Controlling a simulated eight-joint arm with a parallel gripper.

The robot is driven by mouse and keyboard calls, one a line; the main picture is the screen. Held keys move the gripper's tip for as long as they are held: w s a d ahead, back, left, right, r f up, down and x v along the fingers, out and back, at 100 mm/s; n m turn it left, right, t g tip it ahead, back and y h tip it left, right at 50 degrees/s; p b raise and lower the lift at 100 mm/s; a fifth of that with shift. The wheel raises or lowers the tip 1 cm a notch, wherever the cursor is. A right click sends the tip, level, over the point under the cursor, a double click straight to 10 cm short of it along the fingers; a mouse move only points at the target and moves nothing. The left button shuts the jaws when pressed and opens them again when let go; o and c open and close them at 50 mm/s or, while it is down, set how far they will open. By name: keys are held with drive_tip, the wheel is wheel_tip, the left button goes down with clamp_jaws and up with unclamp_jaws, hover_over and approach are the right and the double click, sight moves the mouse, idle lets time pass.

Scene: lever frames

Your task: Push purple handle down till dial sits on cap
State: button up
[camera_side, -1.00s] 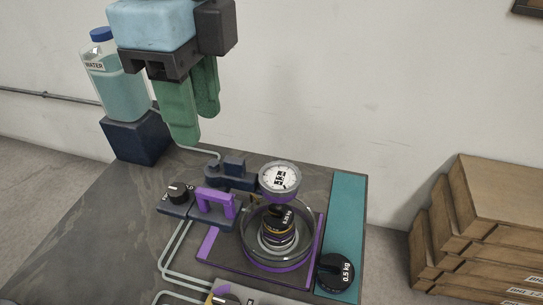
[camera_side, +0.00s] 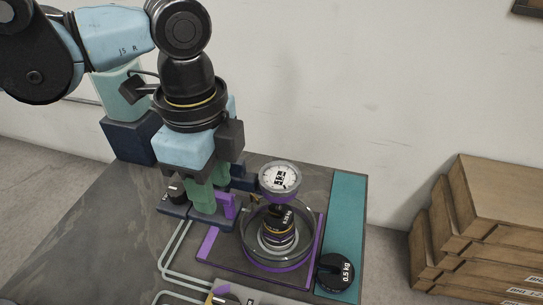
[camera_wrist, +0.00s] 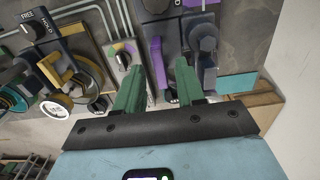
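The purple handle (camera_side: 230,206) shows partly behind my fingers in the side view. In the wrist view the purple handle (camera_wrist: 158,64) stands between my two green fingers. My gripper (camera_side: 210,199) is low over the handle block, and in the wrist view my gripper (camera_wrist: 160,68) is open, fingers apart. I cannot tell whether a finger touches the handle. The white round dial (camera_side: 281,178) is above a stack of dark weights (camera_side: 279,228) inside a clear cylinder (camera_side: 250,242). I cannot make out a separate cap or any gap under the dial.
A black 0.5 kg weight (camera_side: 335,272) stands on the teal strip (camera_side: 346,215) at right. A black knob (camera_side: 176,191) is left of the handle. Grey tubes (camera_side: 170,258) run along the table front.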

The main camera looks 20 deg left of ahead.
sight(218, 213)
clamp_jaws()
idle(0.3)
drive_tip(key=shift+f, duration=2.45)
unclamp_jaws()
